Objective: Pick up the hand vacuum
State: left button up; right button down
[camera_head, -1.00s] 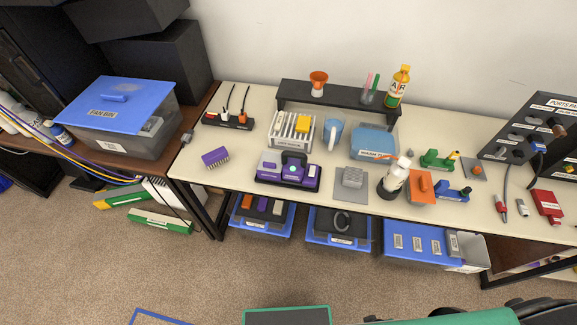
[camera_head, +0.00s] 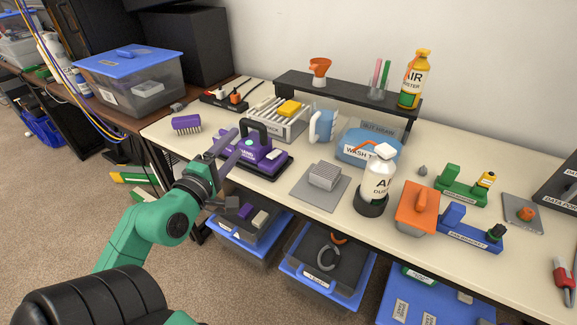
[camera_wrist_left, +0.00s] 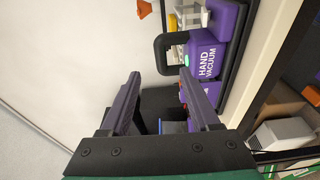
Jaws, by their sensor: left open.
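The hand vacuum (camera_head: 262,158) is purple with a black loop handle and sits on a dark base near the table's front left. My left gripper (camera_head: 237,143) is open and empty at the vacuum's left side, close to the handle. In the left wrist view, the vacuum (camera_wrist_left: 204,54) shows its "HAND VACUUM" label. The black handle stands just beyond the open fingertips (camera_wrist_left: 160,78), roughly in line with the gap between them. I cannot tell whether the fingers touch the handle. Part of the vacuum is hidden behind the left gripper. My right gripper is not in view.
Behind the vacuum stand a drying rack (camera_head: 276,124) and a blue mug (camera_head: 322,124). A purple brush (camera_head: 186,124) lies to its left. Blue bins sit below the table.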

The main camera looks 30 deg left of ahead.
aim_at(249, 138)
pick_arm(q)
jog(key=w+a, duration=0.1)
jog(key=w, duration=0.3)
jog(key=w+a+p, duration=0.1)
jog(key=w, duration=0.4)
jog(key=w+a+p, duration=0.1)
jog(key=w, duration=0.3)
jog(key=shift+w+a+f, duration=0.1)
jog(key=shift+w+a, duration=0.2)
jog(key=shift+s, duration=0.1)
jog(key=c, duration=0.3)
grip_shut()
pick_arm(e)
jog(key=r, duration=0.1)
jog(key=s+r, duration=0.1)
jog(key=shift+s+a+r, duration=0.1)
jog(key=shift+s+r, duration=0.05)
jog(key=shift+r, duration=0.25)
